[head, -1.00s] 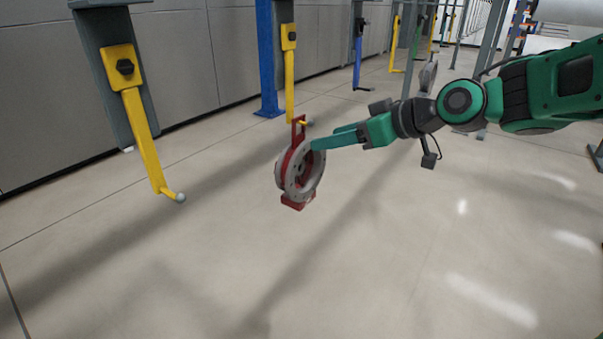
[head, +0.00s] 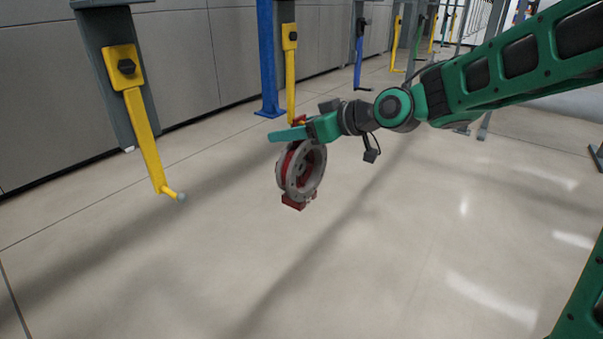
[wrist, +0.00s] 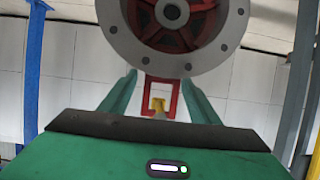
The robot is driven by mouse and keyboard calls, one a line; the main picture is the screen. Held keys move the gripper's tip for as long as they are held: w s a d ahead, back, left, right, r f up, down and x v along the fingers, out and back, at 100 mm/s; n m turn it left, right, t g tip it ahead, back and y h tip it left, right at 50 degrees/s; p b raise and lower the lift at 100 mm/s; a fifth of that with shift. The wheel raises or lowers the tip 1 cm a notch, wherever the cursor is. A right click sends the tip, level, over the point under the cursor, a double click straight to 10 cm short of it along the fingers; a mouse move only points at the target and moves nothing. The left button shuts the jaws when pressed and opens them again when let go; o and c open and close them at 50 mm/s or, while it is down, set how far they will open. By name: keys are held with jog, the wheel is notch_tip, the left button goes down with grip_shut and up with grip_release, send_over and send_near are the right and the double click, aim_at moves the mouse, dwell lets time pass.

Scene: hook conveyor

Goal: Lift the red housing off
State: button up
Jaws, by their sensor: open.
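The red housing (head: 301,170) has a grey round flange with bolt holes and hangs in the head view from a yellow hook (head: 290,75). My gripper (head: 288,134) is at the top of the housing, over its red hanging loop, and hides most of the loop there. In the wrist view the flange (wrist: 232,45) fills the top and the red loop (wrist: 176,100) shows below it, with the hook's yellow end (wrist: 158,104) inside the loop. The open fingers of my gripper (wrist: 159,82) stand on both sides of the loop, with a gap visible on each side.
An empty yellow hook (head: 145,130) with a ball tip hangs at the left on a grey post. A blue post (head: 267,60) stands behind the housing. Further hooks (head: 359,55) hang at the back. The floor below and in front is clear.

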aim_at(293, 114)
jog(key=shift+x, duration=0.8)
grip_shut()
jog(key=shift+r, duration=0.15)
jog(key=shift+r, duration=1.7)
jog(key=shift+s+d, duration=0.1)
jog(key=shift+d, duration=0.05)
jog(key=s+d, duration=1.1)
jog(key=d, duration=0.3)
jog(key=shift+f, duration=0.2)
jog(key=shift+f, duration=0.65)
